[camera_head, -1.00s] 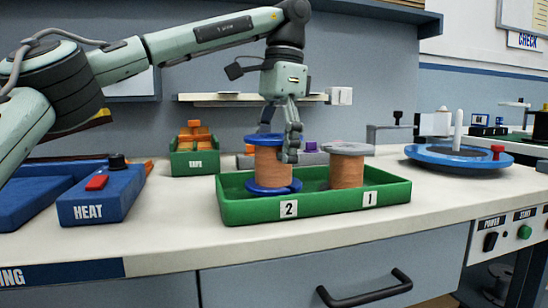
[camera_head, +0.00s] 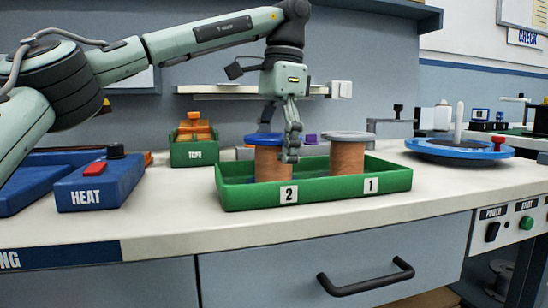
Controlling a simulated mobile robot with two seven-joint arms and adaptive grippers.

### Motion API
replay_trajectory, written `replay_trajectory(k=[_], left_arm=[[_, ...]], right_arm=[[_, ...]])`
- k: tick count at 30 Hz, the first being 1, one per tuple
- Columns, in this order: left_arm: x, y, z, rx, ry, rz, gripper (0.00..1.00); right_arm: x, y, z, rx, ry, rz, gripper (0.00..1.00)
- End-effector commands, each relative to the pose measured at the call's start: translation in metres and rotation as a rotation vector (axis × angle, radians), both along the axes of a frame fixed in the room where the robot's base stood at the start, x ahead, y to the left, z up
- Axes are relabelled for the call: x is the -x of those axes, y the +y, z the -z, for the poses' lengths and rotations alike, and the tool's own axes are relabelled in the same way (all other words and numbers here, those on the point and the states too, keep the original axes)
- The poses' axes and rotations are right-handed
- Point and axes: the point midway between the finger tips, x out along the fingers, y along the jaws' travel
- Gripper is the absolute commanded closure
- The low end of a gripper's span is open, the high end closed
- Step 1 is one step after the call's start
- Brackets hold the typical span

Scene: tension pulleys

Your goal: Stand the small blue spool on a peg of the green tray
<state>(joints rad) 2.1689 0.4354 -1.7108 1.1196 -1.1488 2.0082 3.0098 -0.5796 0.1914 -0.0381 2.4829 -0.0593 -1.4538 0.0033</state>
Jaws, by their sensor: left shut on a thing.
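The small blue spool (camera_head: 268,163), with a blue top flange and copper-coloured winding, stands upright in the left part of the green tray (camera_head: 325,190), behind the label 2. Its lower flange is hidden by the tray's front wall. My left gripper (camera_head: 279,148) points down over it, with fingers on both sides of the spool, shut on it near its top. A grey-flanged spool (camera_head: 347,156) with copper winding stands in the tray's right part, behind label 1. No bare peg shows in the tray. My right gripper is not in view.
A blue HEAT box (camera_head: 98,188) with a red switch stands at the left. A small green TAPE bin (camera_head: 194,150) stands behind the tray. A blue round plate with a white post (camera_head: 458,148) is at the right. The counter front is clear.

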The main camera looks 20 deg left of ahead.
Motion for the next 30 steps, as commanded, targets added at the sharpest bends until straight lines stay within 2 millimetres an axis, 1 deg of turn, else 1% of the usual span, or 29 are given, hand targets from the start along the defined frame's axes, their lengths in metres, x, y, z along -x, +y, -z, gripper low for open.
replay_trajectory(k=[8, 9, 14, 15, 23, 26, 30], left_arm=[[0.0, 0.0, 0.002, -0.001, 0.004, 0.001, 0.82], [0.0, 0.0, 0.003, 0.0, 0.004, 0.001, 0.22], [0.0, 0.0, 0.003, -0.001, 0.004, 0.001, 0.02], [0.0, 0.0, 0.002, -0.001, 0.004, 0.001, 0.0], [0.0, 0.0, 0.001, -0.002, 0.004, 0.0, 0.0], [-0.001, -0.001, -0.008, -0.004, 0.002, -0.002, 0.0], [-0.002, -0.003, -0.031, -0.004, 0.0, -0.003, 0.0]], right_arm=[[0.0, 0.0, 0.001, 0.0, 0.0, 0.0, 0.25], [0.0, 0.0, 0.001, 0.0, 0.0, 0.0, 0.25], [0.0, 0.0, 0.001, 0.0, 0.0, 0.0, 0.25], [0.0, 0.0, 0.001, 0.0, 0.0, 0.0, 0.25], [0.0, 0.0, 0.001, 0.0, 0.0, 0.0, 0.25], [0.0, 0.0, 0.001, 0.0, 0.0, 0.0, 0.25], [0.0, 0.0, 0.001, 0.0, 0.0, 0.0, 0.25]])
